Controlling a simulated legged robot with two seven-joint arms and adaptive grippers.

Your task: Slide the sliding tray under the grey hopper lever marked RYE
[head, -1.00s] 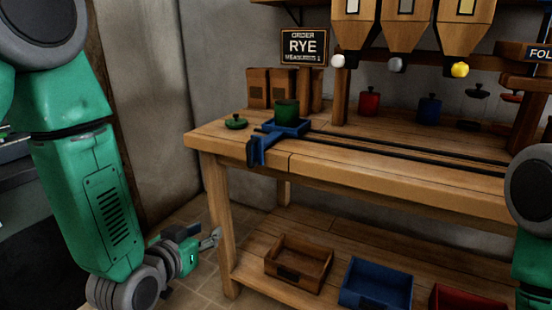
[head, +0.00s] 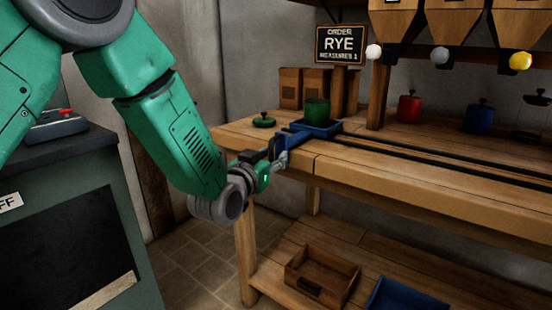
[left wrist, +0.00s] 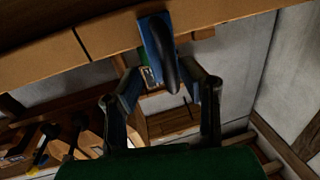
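The blue sliding tray (head: 330,128) sits at the left end of dark rails on the wooden bench, with a green pot (head: 316,112) standing in it. Its blue handle (head: 279,142) hangs over the front edge. My left gripper (head: 276,162) is at that edge, beside the handle. In the left wrist view my left gripper (left wrist: 160,82) is open, and the handle (left wrist: 156,45) with its dark bar lies ahead between the fingers; I cannot tell if they touch. The grey lever knob (head: 440,54) hangs between white and yellow knobs; its hopper marking is cut off. My right gripper is out of view.
An order sign reading RYE (head: 341,44) stands behind the tray. A green lid (head: 264,120) lies left of the tray. Red (head: 409,108) and blue (head: 479,118) pots stand behind the rails. The rails (head: 430,160) right of the tray look clear.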

